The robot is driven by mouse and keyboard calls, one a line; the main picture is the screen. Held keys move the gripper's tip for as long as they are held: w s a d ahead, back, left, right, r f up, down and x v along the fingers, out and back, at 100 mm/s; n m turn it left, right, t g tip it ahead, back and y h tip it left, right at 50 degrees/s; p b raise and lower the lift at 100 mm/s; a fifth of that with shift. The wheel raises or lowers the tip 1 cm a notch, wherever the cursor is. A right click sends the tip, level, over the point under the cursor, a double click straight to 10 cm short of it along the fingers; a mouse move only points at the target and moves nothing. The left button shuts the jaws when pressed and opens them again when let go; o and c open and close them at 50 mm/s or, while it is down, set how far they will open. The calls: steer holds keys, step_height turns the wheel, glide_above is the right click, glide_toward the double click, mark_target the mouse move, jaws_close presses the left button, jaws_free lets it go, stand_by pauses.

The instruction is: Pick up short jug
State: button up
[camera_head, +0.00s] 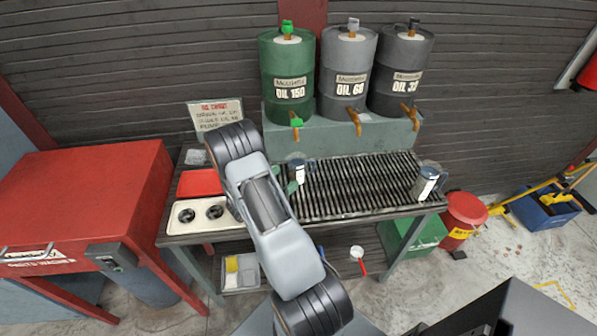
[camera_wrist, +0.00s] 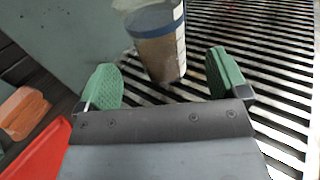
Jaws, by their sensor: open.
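A small clear jug with a blue band, a white label and brownish contents stands upright on the left end of the slatted grate; it shows in the head view (camera_head: 298,171) and at the top middle of the wrist view (camera_wrist: 160,45). My gripper (camera_wrist: 165,76) is open, with green pads on both sides of the jug's lower part. The jug appears between or just beyond the fingertips, and I see no pad touching it. In the head view my arm partly hides the gripper. A second, larger-looking jug (camera_head: 427,182) stands at the grate's right end.
The grate (camera_head: 355,184) between the jugs is clear. Green, grey and black oil drums (camera_head: 288,75) with taps stand on a raised block (camera_head: 335,130) behind it. A red tray (camera_head: 200,182) and a white tray with two dark round parts (camera_head: 182,222) lie to the left.

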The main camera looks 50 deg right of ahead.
mark_target(291, 172)
steer(key=d+p, duration=0.1)
steer(key=d, duration=0.2)
steer(key=d+p, duration=0.1)
steer(key=d, duration=0.2)
steer(key=shift+s+r, duration=0.15)
steer(key=shift+s, duration=0.05)
steer(key=shift+d, duration=0.6)
steer(key=c, duration=1.2)
steer(key=shift+o, duration=0.2)
